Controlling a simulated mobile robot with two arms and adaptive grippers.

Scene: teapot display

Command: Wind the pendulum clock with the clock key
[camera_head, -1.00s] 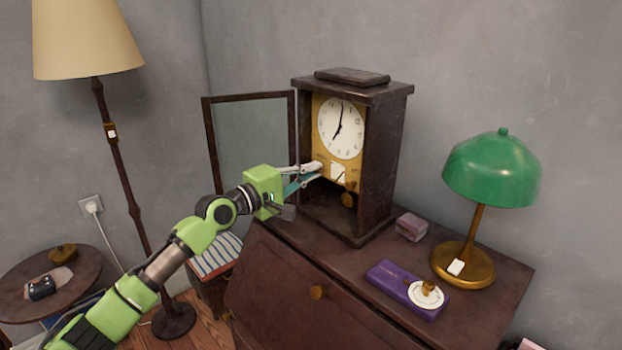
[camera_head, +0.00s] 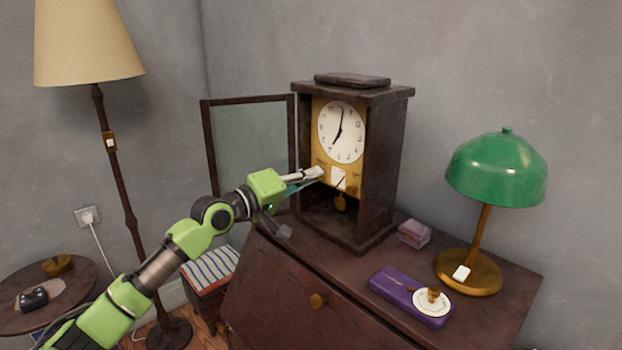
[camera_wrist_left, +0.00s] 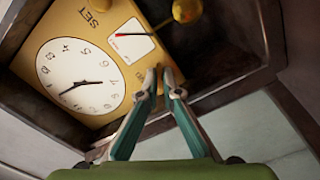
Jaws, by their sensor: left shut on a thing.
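The dark wooden pendulum clock (camera_head: 380,165) stands on the cabinet with its glass door (camera_head: 250,150) swung open to the left. Its white dial (camera_head: 341,131) sits on a gold plate, above a small white gauge (camera_head: 339,178) with a red needle and the gold pendulum (camera_head: 340,203). My left gripper (camera_head: 318,173) reaches in at the plate's lower left edge. My right gripper is out of view.
A green lamp (camera_head: 497,168), a purple box (camera_head: 395,285) with a small white round piece (camera_head: 432,302) and a pinkish block (camera_head: 414,234) stand right of the clock. A floor lamp (camera_head: 115,165) and a round side table (camera_head: 75,285) are at the left.

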